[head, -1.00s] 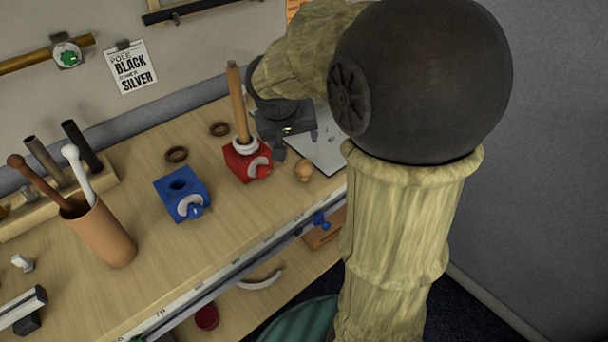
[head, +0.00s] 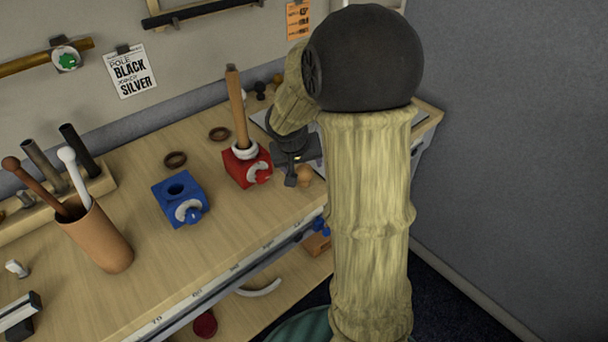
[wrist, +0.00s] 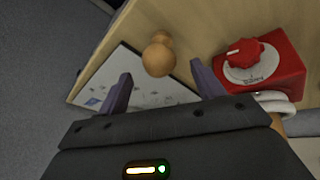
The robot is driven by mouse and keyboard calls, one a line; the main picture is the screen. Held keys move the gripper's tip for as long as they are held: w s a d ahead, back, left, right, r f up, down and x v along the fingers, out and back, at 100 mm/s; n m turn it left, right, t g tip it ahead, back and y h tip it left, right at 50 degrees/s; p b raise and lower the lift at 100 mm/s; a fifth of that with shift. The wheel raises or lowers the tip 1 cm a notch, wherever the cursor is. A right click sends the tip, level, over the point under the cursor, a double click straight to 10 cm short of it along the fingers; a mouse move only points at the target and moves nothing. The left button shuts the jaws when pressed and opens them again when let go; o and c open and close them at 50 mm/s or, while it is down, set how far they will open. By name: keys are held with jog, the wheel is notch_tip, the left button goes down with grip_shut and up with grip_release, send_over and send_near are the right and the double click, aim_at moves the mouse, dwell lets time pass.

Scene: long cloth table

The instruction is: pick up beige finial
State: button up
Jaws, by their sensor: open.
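The beige finial (head: 305,175) stands on the table near its front edge, just right of the red block. In the wrist view the finial (wrist: 158,56) lies ahead of and between my two fingertips, a little apart from them. My gripper (wrist: 158,92) is open and empty. In the head view my gripper (head: 294,174) hangs beside the finial and partly covers its surroundings. I cannot tell its exact height above the table.
A red block (head: 244,170) with an upright wooden rod and white rings stands close left of my gripper. A white sheet (wrist: 130,78) lies under the gripper. A blue block (head: 172,204) and a brown cup (head: 100,240) stand further left. The table edge is near.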

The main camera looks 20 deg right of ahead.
aim_at(303, 168)
jog(key=shift+f, duration=0.15)
jog(key=x, duration=0.5)
jog(key=shift+d+f+b, duration=0.1)
jog(key=shift+f+b, duration=0.05)
jog(key=shift+b, duration=0.2)
dwell(0.3)
jog(key=c, duration=1)
